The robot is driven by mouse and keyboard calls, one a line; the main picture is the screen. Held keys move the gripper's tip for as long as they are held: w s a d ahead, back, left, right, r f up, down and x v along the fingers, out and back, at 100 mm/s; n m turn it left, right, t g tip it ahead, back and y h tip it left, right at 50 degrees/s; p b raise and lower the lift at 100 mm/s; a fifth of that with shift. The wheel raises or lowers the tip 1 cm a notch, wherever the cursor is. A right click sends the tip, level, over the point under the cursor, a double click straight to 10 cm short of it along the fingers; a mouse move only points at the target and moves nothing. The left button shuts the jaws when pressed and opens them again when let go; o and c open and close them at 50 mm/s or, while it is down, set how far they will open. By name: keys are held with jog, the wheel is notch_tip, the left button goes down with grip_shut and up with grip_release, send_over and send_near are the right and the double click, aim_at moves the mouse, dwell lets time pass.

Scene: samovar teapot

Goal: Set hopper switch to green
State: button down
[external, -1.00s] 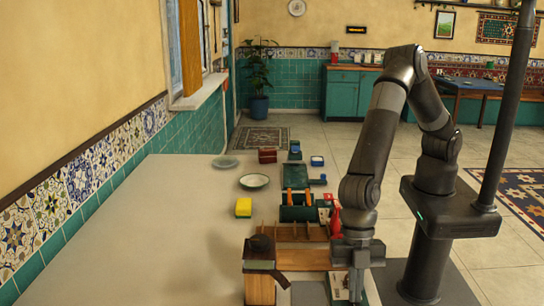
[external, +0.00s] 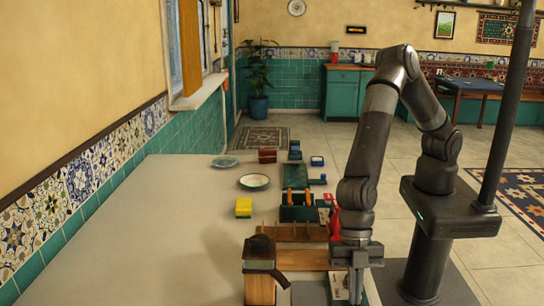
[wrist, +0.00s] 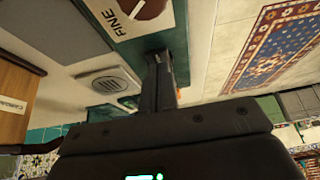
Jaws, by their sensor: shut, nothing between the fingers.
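My gripper (external: 356,284) points down at the front right of the counter, beside a white panel with markings (external: 338,287). In the wrist view my gripper's fingers (wrist: 160,66) are shut together and empty, close to a dark green panel. A white label reading "FINE" (wrist: 128,14) and a reddish-brown knob (wrist: 146,6) sit on that panel at the top edge. I cannot make out which part is the hopper switch or its colour setting. A wooden box with a dark top and spout (external: 260,285) stands left of my gripper.
A wooden rack (external: 290,233) and a dark green holder with orange pieces (external: 298,212) lie beyond my gripper. A yellow block (external: 243,207) and a plate (external: 254,181) are farther back. The counter's left side (external: 165,235) is clear. The wrist view shows a round grey vent (wrist: 108,84).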

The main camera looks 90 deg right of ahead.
jog(key=shift+a+r, duration=0.25)
jog(key=shift+a, duration=0.25)
jog(key=shift+r, duration=0.1)
jog(key=shift+r, duration=0.35)
notch_tip(320, 180, up, 3)
jog(key=shift+r, duration=0.1)
jog(key=d+r, duration=0.7)
